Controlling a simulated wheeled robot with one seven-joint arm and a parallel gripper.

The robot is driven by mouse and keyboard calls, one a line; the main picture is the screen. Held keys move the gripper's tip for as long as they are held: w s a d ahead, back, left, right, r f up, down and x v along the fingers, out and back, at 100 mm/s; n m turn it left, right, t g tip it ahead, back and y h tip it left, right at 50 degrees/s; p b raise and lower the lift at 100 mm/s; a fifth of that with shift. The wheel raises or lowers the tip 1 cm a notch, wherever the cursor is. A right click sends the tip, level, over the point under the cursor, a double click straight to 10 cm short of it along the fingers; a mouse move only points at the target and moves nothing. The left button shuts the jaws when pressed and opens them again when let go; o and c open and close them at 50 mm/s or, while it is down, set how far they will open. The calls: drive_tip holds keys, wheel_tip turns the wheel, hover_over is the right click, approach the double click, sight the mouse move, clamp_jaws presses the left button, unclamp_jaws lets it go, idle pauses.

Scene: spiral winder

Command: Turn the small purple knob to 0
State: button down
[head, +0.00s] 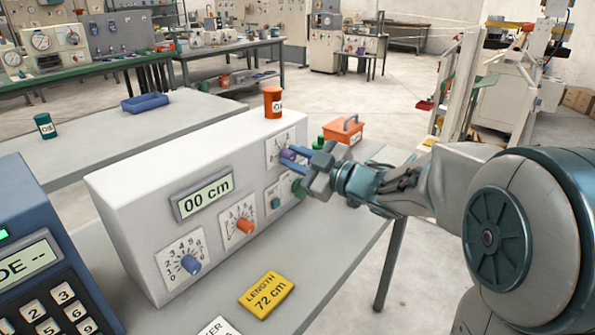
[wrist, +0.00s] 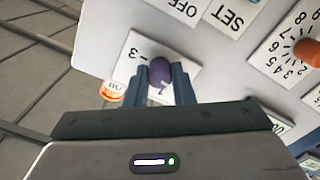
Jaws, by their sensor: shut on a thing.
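The small purple knob (wrist: 160,73) sits on a white plate on the front of the white box (head: 130,195), near its far right end. In the wrist view the plate shows a "-3" beside the knob and another mark partly hidden below it. The knob also shows in the head view (head: 288,156), partly covered by my gripper's fingers. My gripper (wrist: 159,88) has its two fingers on either side of the knob and is shut on it; it also shows in the head view (head: 290,157). I cannot tell the knob's setting.
A teal knob (head: 276,202) sits below the purple one. An orange can (head: 272,101) stands on top. A yellow "LENGTH 72 cm" card (head: 267,294) lies on the table.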

drive_tip(key=shift+a+f+n+b, duration=0.1)
drive_tip(key=shift+n+b, duration=0.8)
drive_tip(key=shift+n, duration=0.3)
drive_tip(key=c, duration=1.2)
unclamp_jaws()
drive_tip(key=shift+s, duration=0.1)
drive_tip(key=shift+c, duration=0.2)
drive_tip(key=shift+d, duration=0.2)
drive_tip(key=v, duration=1.3)
drive_tip(key=shift+s+p, duration=0.25)
drive_tip(key=shift+p, duration=0.1)
